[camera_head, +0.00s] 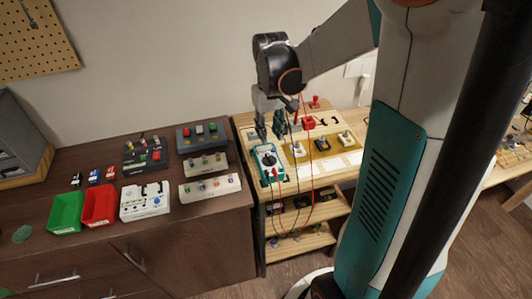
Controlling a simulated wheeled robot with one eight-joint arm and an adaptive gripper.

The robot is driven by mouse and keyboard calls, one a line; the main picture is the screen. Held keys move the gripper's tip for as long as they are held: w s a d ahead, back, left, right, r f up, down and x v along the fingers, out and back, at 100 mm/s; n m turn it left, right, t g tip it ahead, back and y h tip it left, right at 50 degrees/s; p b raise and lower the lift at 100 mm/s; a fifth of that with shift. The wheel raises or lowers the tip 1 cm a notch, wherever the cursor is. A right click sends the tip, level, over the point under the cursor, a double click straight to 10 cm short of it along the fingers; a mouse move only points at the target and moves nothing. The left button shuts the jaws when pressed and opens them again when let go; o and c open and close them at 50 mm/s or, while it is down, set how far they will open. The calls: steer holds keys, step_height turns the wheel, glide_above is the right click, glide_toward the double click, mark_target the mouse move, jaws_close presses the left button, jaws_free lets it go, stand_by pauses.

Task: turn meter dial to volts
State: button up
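The meter (258,152) is a teal and white multimeter lying near the left front corner of the light wooden bench. Its dark round dial (269,160) sits in the middle of its face; the pointer's setting is too small to read. My gripper (270,130) points down just above the far end of the meter. Its two dark fingers look apart, with nothing visible between them. I cannot tell whether they touch the meter. Red and black leads (311,175) hang near the meter and over the bench's front edge.
Several switch-like parts on yellow plates (322,145) lie right of the meter. Red objects (309,122) stand behind them. A dark cabinet (215,215) on the left carries a green bin (66,212), a red bin (99,205) and several part trays. A shelf (300,243) is below the bench.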

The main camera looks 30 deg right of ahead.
mark_target(269, 157)
step_height(269, 157, down, 10)
steer(key=b, duration=0.3)
steer(key=shift+r, duration=0.15)
jaws_close()
